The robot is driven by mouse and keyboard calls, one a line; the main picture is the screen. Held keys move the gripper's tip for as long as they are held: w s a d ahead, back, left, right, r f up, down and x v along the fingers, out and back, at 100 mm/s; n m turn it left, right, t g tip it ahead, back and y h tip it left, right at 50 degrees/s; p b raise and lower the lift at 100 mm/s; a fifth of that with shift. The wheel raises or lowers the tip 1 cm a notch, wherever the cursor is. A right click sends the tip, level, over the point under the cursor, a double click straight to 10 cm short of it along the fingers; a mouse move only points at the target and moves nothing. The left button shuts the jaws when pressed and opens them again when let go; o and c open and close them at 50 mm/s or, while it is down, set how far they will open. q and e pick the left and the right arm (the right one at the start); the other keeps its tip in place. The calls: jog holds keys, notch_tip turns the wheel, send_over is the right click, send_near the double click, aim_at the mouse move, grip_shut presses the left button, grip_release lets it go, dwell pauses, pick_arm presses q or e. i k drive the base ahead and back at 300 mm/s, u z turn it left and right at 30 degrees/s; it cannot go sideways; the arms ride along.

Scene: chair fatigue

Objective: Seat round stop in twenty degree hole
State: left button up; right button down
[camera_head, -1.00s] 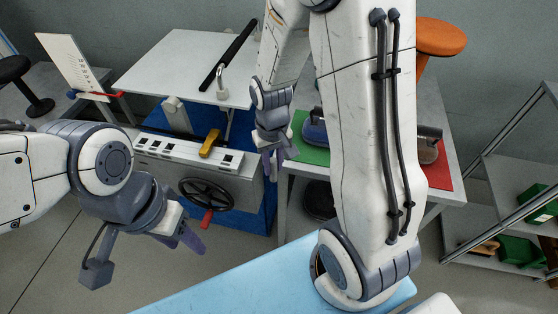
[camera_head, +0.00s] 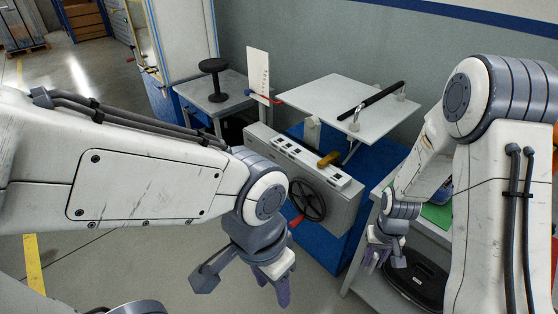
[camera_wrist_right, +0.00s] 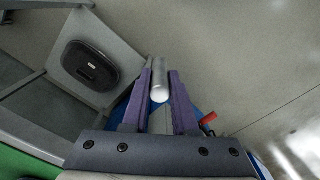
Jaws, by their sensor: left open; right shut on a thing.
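The round stop (camera_wrist_right: 160,82) is a short bright metal cylinder with a rounded end. My right gripper (camera_wrist_right: 160,86) is shut on it, with the stop standing out between the purple fingertips. In the head view my right gripper (camera_head: 376,263) hangs right of the grey machine (camera_head: 338,215), over the floor beside the bench; the stop cannot be made out there. My left gripper (camera_head: 277,287) is open and empty, low in front of the machine. The machine has a black handwheel (camera_head: 308,200) and a white top strip with small black marks. I cannot pick out the twenty degree hole.
A side table (camera_head: 205,95) with a black stool-like object stands left. A black oval case (camera_wrist_right: 90,65) sits on a bench shelf.

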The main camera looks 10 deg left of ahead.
aim_at(330, 173)
jog(key=u, duration=0.45)
jog(key=i, duration=0.65)
jog(key=u, duration=0.35)
